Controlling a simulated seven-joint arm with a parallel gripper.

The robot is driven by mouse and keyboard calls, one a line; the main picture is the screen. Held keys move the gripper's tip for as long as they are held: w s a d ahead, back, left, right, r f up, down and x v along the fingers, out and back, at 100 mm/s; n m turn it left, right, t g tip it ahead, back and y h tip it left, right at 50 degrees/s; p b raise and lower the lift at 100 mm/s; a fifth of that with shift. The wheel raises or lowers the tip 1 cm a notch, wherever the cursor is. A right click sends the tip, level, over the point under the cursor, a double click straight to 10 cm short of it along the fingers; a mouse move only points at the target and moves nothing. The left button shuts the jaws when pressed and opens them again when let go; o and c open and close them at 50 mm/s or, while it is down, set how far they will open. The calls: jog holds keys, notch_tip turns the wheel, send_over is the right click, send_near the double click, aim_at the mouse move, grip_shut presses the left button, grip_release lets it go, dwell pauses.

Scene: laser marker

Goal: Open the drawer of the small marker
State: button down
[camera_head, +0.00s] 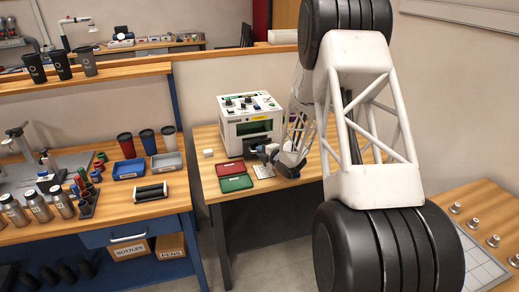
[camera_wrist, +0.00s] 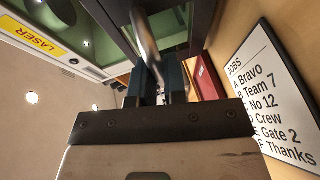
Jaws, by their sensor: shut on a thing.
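The small marker (camera_head: 248,125) is a white box with a green window and knobs on top, standing on the middle wooden table. Its dark drawer (camera_head: 254,143) is low on the front, partly hidden by my gripper. In the wrist view the drawer's curved silver handle (camera_wrist: 146,38) runs down between my fingers. My gripper (camera_head: 267,152) is at the front of the marker, shut on the handle; its dark fingers also show in the wrist view (camera_wrist: 160,82). I cannot tell whether the drawer is out at all.
A red tray (camera_head: 228,167) and a green tray (camera_head: 236,183) lie before the marker, left of my gripper. A jobs card (camera_head: 263,171) lies close by; its text shows in the wrist view (camera_wrist: 272,98). A small white block (camera_head: 208,153) sits left of the marker.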

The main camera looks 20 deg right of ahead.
jog(key=s, duration=1.1)
jog(key=shift+s, duration=0.1)
jog(key=c, duration=1.2)
grip_release()
jog(key=shift+o, duration=0.2)
jog(key=v, duration=0.7)
jog(key=shift+s+d, duration=0.15)
jog(key=shift+s, duration=0.2)
jog(key=shift+r, duration=0.2)
